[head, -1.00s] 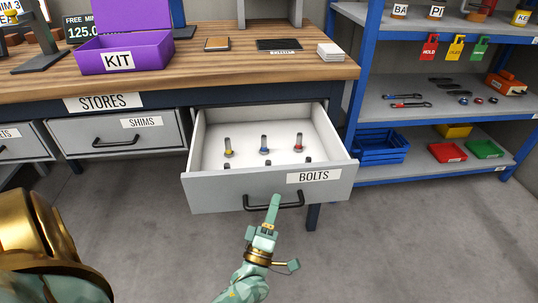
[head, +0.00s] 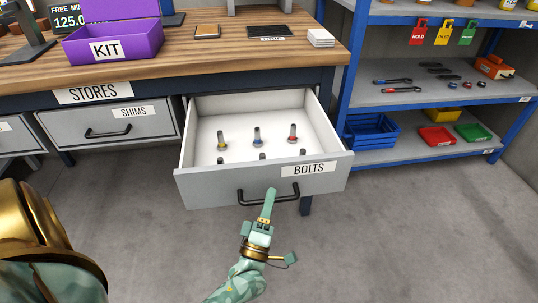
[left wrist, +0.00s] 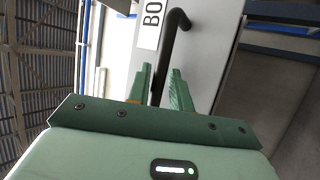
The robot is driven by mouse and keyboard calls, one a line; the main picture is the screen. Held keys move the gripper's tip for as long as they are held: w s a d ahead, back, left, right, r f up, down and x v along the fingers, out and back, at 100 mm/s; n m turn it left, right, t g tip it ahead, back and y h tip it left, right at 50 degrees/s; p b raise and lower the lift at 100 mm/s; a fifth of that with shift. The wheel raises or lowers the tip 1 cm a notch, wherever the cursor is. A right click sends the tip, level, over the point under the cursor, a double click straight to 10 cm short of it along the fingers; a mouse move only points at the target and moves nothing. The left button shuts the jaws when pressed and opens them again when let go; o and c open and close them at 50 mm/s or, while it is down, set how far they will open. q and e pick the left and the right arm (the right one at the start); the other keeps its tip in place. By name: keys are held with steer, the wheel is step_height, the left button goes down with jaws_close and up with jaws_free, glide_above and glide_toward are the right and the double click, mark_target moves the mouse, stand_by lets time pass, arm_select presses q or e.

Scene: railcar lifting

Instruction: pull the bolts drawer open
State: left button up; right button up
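The bolts drawer (head: 235,187) is a grey drawer labelled BOLTS, standing well out from under the bench. Its white inside shows several bolts with coloured bands. Its black bar handle (head: 290,196) is on the front face. My left gripper (head: 270,194) is at the middle of the handle. In the left wrist view the two green fingers (left wrist: 161,82) stand on either side of the dark handle bar (left wrist: 179,22), close together, and appear shut on it. The drawer front (left wrist: 206,65) also shows there. My right gripper is not in view.
The wooden bench (head: 180,68) carries a purple KIT box (head: 120,47) and small items. The shut shims drawer (head: 75,124) is to the left. A blue-framed shelf (head: 432,98) with tools and bins stands to the right. The floor in front is clear.

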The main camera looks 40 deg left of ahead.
arm_select(q)
steer(key=shift+s, duration=0.1)
steer(key=v, duration=1.6)
steer(key=shift+f, duration=0.2)
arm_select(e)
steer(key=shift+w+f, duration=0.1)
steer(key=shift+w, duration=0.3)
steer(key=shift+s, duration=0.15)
